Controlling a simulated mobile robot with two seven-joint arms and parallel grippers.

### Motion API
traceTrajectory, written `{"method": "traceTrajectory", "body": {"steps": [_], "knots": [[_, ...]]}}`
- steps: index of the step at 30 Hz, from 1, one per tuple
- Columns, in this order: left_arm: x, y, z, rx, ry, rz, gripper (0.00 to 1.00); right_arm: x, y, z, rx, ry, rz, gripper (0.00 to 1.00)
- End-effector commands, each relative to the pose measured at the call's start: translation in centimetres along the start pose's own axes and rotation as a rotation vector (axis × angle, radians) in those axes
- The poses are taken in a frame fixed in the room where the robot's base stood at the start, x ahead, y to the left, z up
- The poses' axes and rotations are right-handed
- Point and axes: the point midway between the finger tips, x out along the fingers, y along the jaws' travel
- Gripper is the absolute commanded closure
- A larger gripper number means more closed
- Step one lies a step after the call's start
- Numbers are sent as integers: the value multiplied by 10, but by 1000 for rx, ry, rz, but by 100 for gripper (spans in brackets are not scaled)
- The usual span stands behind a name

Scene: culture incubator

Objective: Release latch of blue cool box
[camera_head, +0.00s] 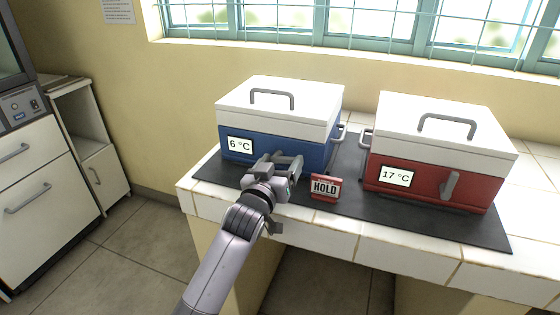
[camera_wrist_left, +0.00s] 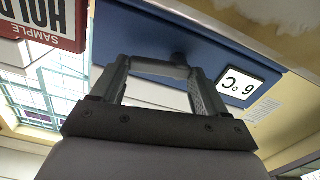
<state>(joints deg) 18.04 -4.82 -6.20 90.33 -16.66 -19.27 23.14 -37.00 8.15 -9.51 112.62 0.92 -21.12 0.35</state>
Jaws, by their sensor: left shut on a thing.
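The blue cool box (camera_head: 310,152) stands on the left of the counter, with a closed white lid (camera_head: 255,102) and a "6 °C" display. In the left wrist view its blue front (camera_wrist_left: 225,50) and the display (camera_wrist_left: 240,85) appear upside down. My left gripper (camera_head: 289,164) is at the right part of this front. In the left wrist view its two fingers (camera_wrist_left: 160,75) stand on either side of the grey latch (camera_wrist_left: 158,68) and are shut on it. In the head view the gripper mostly hides the latch. My right gripper is not in view.
A red cool box (camera_head: 430,177) reading "17 °C" stands to the right, its grey latch (camera_head: 450,185) hanging on its front. A small "HOLD" sign (camera_head: 325,188) stands on the dark mat (camera_head: 400,220), close right of my left gripper. The tiled counter edge runs in front.

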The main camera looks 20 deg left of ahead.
Motion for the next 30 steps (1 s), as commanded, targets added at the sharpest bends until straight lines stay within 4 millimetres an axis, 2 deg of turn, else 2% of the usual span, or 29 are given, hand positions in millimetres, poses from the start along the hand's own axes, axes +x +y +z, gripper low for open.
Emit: {"method": "traceTrajectory", "body": {"steps": [2, 6, 16, 17, 18, 19, 30], "knots": [[0, 1, -1, 76, -4, -1, 56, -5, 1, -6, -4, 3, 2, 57], [0, 0, 3, 173, -3, 0, 56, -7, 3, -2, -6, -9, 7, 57], [0, 0, 4, 196, -1, -1, 56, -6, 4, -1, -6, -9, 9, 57], [0, 0, 4, 196, -1, -1, 16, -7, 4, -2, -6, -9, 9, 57], [0, 0, 4, 195, -1, -1, 3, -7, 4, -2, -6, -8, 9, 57], [0, 0, 4, 194, -1, -1, 0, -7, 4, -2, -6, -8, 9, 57], [0, 0, 4, 191, -1, 0, 0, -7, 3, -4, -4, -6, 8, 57]]}}
